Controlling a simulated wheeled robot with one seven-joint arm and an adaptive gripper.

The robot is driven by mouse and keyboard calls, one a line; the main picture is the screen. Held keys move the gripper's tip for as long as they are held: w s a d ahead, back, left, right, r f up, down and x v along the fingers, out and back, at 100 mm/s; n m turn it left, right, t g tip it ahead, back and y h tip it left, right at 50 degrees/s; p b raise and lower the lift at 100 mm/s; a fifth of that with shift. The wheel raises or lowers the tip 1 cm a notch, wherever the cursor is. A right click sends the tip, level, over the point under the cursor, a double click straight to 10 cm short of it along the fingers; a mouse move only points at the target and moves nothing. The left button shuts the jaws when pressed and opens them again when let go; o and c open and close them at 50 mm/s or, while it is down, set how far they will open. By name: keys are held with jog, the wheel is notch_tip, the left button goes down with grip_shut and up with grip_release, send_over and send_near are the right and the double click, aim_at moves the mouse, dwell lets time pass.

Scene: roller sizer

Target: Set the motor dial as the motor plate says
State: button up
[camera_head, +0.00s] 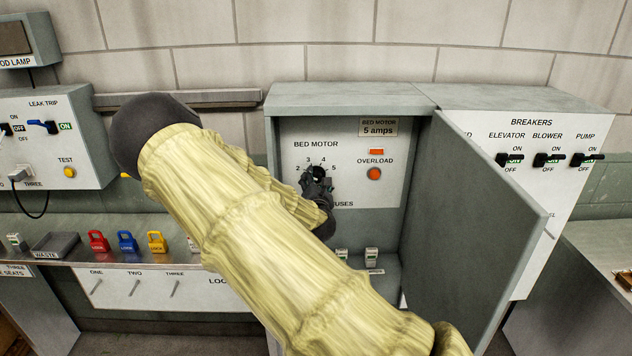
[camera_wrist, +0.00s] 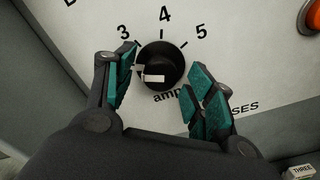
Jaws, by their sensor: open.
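The motor dial (camera_wrist: 172,62) is a round black knob on the white panel, with 3, 4 and 5 around its top in the wrist view. White marks show on its left and middle; I cannot tell surely which number it points at. In the head view the dial (camera_head: 320,171) is partly hidden, under a scale from 2 to 5. The motor plate (camera_head: 378,127) reads "BED MOTOR 5 amps". My gripper (camera_wrist: 163,88) is open, its green-padded fingers on either side of the dial. Contact is unclear. It also shows in the head view (camera_head: 317,186).
An orange overload button (camera_head: 374,173) is right of the dial. The cabinet's grey door (camera_head: 470,220) stands open to the right. A breaker panel (camera_head: 545,190) is beyond it. Red, blue and yellow padlocks (camera_head: 128,241) line the shelf at left. My arm hides part of the cabinet's left side.

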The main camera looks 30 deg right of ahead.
jog(key=shift+c, duration=0.2)
jog(key=c, duration=1)
jog(key=shift+o, duration=0.2)
